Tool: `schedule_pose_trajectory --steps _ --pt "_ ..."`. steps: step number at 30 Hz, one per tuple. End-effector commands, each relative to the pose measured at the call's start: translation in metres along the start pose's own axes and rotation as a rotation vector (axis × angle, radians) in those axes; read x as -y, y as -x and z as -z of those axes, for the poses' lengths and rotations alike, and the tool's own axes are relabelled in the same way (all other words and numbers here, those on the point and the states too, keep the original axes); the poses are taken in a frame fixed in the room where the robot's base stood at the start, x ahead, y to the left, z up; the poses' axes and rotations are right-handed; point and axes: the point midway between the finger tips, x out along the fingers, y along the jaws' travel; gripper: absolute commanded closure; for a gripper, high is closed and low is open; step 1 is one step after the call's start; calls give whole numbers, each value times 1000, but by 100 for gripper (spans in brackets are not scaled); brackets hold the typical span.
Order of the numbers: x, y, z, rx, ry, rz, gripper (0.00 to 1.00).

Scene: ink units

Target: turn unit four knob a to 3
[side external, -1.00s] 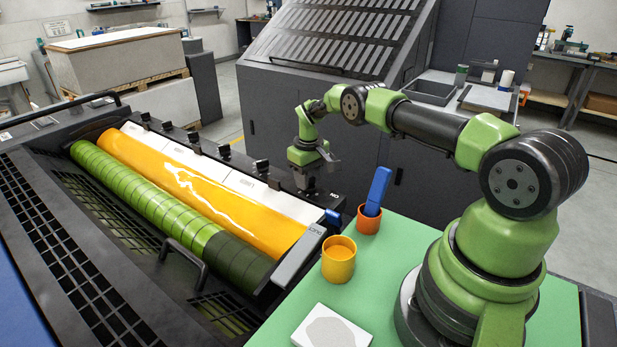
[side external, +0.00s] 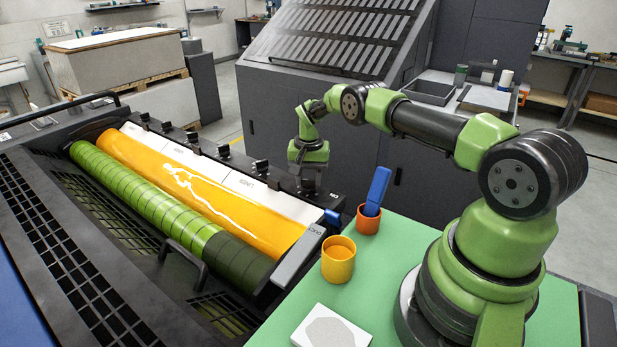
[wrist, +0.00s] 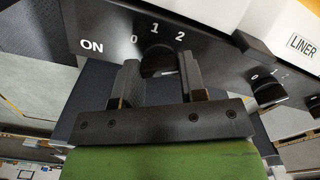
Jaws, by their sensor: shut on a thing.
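In the wrist view a round black knob (wrist: 158,61) sits between the fingers of my gripper (wrist: 160,78), which is shut on it. The white marks 0, 1 and 2 show around the knob, with ON to the left; a 3 mark and the knob's pointer cannot be made out. In the side view my gripper (side external: 307,178) points down at the near end of the black knob rail, and its fingers are small and dark there. I cannot read which unit or letter this knob has.
Another knob (wrist: 268,93) sits to the right on the rail, beside a LINER label. An orange inked roller (side external: 200,190) and a green roller (side external: 150,206) lie left of the rail. A yellow cup (side external: 339,263) and an orange cup (side external: 368,221) with a blue-handled tool stand nearby.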

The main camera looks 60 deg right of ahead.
Motion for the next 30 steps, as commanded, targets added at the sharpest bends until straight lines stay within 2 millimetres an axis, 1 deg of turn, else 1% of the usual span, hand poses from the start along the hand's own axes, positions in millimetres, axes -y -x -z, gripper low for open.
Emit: schedule_pose_trajectory --steps 6,12,18,30 --pt "0 1 1 -6 -143 2 85" --pt "0 1 1 -6 -227 3 85" --pt "0 1 2 -7 -268 3 85" --pt "0 1 2 -7 -277 3 85"
